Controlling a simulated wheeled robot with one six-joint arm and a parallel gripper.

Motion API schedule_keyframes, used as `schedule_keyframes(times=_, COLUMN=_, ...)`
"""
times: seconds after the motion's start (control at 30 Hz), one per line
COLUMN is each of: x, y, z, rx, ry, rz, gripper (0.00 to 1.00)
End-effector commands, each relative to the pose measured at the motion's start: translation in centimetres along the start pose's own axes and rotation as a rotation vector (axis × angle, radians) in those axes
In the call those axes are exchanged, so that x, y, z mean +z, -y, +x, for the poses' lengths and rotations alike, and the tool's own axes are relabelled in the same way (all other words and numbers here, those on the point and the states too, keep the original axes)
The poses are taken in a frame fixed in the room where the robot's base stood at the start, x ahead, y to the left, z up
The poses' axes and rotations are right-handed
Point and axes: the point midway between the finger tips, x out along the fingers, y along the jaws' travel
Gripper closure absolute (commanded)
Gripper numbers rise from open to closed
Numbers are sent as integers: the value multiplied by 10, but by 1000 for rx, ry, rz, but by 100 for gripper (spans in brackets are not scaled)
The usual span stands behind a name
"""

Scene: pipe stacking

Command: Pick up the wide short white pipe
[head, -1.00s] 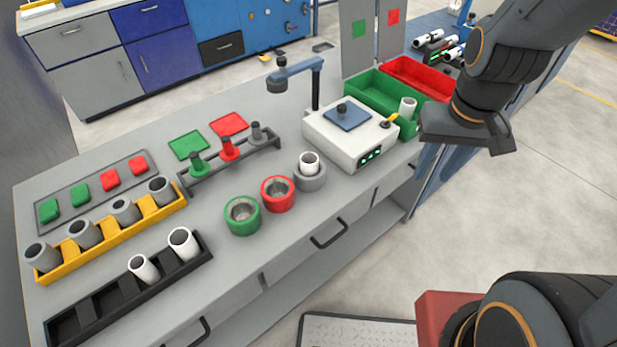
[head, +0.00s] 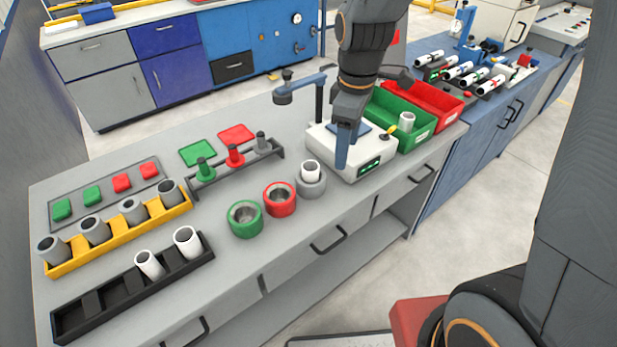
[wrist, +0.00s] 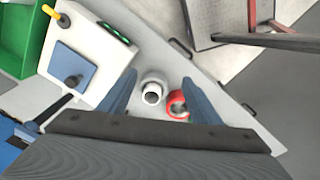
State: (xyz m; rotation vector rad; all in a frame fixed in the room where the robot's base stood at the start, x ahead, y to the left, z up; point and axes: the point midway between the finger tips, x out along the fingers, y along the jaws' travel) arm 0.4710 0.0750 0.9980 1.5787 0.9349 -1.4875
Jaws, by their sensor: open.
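In the head view, the black rack holds two white pipes: a wider one (head: 187,242) at its right end and a narrower one (head: 150,264) to its left. Another white pipe (head: 310,173) stands upright in a grey ring (head: 312,188), and one more (head: 406,121) stands in the green bin. The rack is not visible there.
The black rack (head: 85,322) lies at the table's front left, with the yellow rack (head: 118,235) of grey pipes behind it. Green (head: 245,219) and red (head: 280,199) rings stand mid-table. The white machine (head: 372,172) and green bin (head: 422,133) are at right.

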Motion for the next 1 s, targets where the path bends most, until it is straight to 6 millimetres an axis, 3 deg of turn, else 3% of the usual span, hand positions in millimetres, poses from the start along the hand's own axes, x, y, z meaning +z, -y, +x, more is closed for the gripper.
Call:
schedule_keyframes(times=0.03, x=-18, y=-5, z=3, rx=-8, ry=4, rz=-132, gripper=42)
schedule_keyframes(times=0.2, x=-62, y=-14, z=8, rx=-34, ry=11, rz=-542, gripper=42)
schedule_keyframes(times=0.4, x=-89, y=-18, z=11, rx=-53, ry=13, rz=-807, gripper=42)
schedule_keyframes(times=0.57, x=-94, y=-17, z=20, rx=-57, ry=13, rz=-862, gripper=42)
schedule_keyframes(times=1.0, x=-89, y=-9, z=64, rx=-59, ry=13, rz=-858, gripper=42)
